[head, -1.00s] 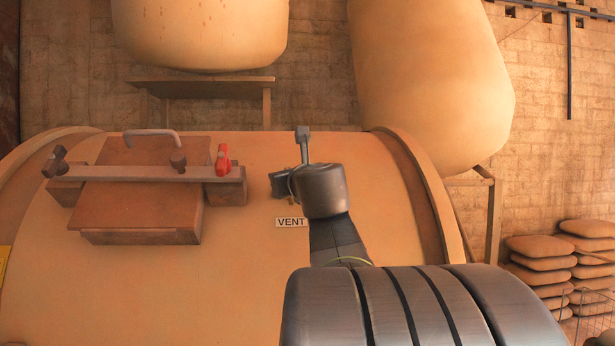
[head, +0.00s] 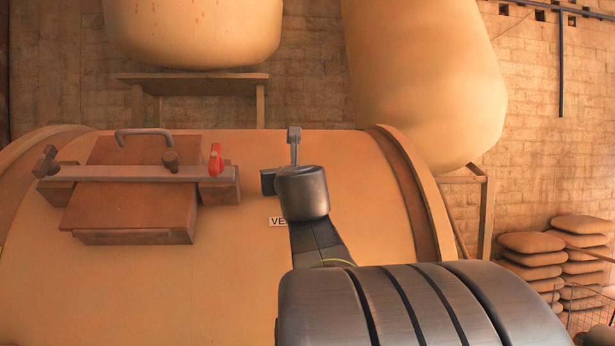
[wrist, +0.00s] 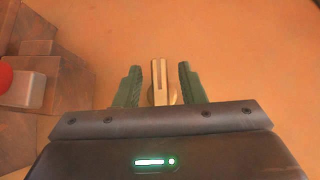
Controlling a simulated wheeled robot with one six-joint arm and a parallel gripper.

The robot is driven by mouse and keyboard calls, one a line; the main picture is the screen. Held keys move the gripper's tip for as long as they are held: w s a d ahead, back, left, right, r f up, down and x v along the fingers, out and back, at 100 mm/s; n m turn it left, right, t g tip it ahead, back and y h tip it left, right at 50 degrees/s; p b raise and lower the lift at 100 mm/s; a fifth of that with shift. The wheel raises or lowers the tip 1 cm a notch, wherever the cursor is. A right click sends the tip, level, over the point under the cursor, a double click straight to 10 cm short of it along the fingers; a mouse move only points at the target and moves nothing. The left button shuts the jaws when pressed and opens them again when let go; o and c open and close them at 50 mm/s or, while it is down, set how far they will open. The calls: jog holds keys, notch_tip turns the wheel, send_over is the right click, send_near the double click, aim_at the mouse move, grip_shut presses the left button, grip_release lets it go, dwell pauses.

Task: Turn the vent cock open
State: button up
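The vent cock (wrist: 160,84) shows in the wrist view as a pale metal lever with a lengthwise groove, pointing up the picture from a round base. My gripper (wrist: 160,69) is open, with one green finger on each side of the lever. A gap shows between the lever and each finger. The lower part of the cock is hidden behind my gripper's dark body. In the head view my wrist hides the cock, and the VENT label (head: 276,221) on the drum is partly covered.
The drum (head: 370,230) bulges below the arm. Left of my gripper is a brown hatch (head: 130,210) with a clamp bar and a red handle (head: 215,160), whose red also shows at the wrist view's left edge. Large tanks hang behind; stacked sacks (head: 530,260) stand right.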

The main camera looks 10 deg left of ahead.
jog(key=shift+s, duration=0.1)
jog(key=p+v, duration=0.1)
jog(key=v, duration=1.1)
jog(key=b+x, duration=0.1)
jog(key=x, duration=1.1)
jog(key=shift+w, duration=0.2)
jog(key=shift+s+n, duration=0.1)
jog(key=shift+n, duration=0.2)
jog(key=shift+y, duration=0.3)
